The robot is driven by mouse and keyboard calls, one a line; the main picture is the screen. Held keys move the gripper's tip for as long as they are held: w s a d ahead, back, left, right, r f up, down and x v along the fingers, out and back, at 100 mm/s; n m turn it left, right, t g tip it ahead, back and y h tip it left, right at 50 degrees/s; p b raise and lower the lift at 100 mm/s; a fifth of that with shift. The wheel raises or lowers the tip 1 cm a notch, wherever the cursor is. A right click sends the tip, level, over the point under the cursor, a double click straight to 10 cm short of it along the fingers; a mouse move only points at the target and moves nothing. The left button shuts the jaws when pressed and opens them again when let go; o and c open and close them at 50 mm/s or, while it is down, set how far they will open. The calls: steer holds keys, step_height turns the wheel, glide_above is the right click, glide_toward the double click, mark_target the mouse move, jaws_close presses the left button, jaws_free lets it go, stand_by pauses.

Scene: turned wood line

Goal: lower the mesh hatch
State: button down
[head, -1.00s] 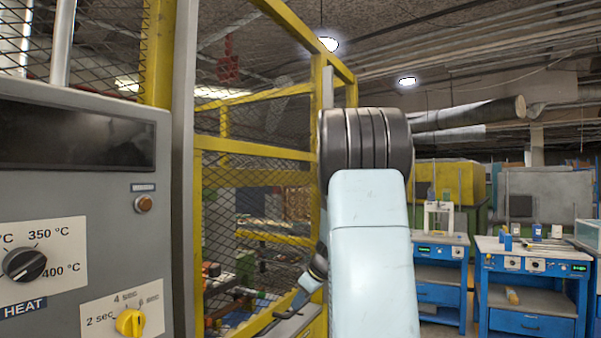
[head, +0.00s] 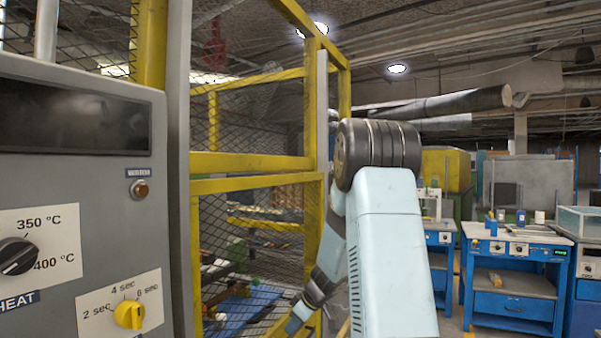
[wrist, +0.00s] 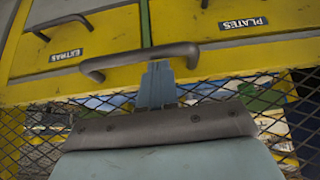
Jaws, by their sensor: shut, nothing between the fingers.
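The mesh hatch (head: 248,238) is dark wire mesh in a yellow frame, in the lower cage opening left of my arm in the head view. In the wrist view, its mesh (wrist: 286,120) runs along a yellow bar with a dark bar handle (wrist: 140,60). My gripper (head: 297,321) is low beside the mesh in the head view. In the wrist view, my gripper (wrist: 156,72) is shut and empty, its tips overlapping the handle's lower edge. I cannot tell whether they touch it.
A grey control panel (head: 95,190) with knobs stands close on the left. Blue workbenches (head: 512,290) stand at the back right.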

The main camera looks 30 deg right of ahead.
steer(key=shift+s+d+f, duration=0.2)
steer(key=shift+s+f, duration=0.1)
steer(key=shift+f, duration=0.3)
steer(key=shift+r, duration=0.1)
steer(key=r, duration=0.3)
steer(key=w+r, duration=0.1)
steer(key=shift+w+a+r, duration=0.1)
steer(key=shift+a+r, duration=0.2)
steer(key=shift+a, duration=0.1)
steer(key=v, duration=1)
